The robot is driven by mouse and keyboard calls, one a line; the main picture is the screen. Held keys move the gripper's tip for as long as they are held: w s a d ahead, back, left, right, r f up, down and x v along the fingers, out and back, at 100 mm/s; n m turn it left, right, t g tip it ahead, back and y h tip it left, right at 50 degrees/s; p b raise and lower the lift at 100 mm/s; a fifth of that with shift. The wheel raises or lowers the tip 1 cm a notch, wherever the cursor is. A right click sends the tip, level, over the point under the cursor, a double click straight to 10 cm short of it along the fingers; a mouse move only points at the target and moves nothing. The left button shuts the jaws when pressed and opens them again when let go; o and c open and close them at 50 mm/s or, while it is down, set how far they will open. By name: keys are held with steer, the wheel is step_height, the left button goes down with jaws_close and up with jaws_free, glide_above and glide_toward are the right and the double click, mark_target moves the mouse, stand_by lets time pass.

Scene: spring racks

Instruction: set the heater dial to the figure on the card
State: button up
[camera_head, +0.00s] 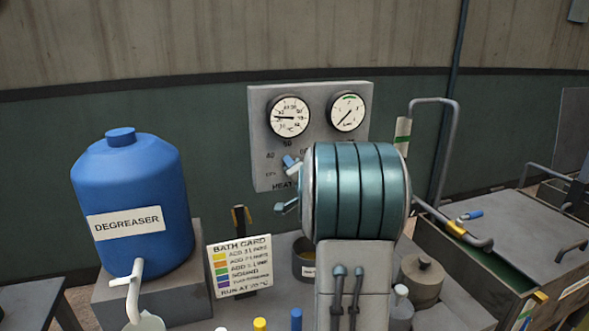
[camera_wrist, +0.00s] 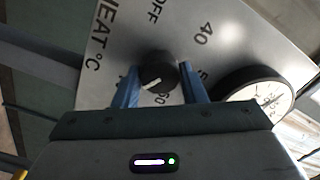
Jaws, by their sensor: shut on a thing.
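The heater dial is a dark round knob (camera_wrist: 158,72) on the grey panel (camera_head: 310,90), with OFF, 40 and 60 printed around it and HEAT °C beside it. Its white mark points toward the lower left in the wrist view, on the side of the 60. My gripper (camera_wrist: 160,80) has a blue finger on either side of the knob and is shut on it. In the head view my gripper (camera_head: 291,163) is at the panel's lower part, and my arm hides most of the dial. The bath card (camera_head: 240,266) stands left of my arm; its bottom line reads RUN AT, with a figure too small to read surely.
Two round gauges, the left gauge (camera_head: 289,117) and the right gauge (camera_head: 347,112), sit above the dial. A blue degreaser drum (camera_head: 130,190) stands at left. A pot (camera_head: 304,262) and a lidded can (camera_head: 422,280) stand near my arm. A tank with pipes (camera_head: 500,235) is at right.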

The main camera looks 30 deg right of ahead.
steer(key=o, duration=1)
steer(key=b+v, duration=0.2)
steer(key=v, duration=1.1)
steer(key=shift+s+a, duration=0.1)
steer(key=shift+s, duration=0.3)
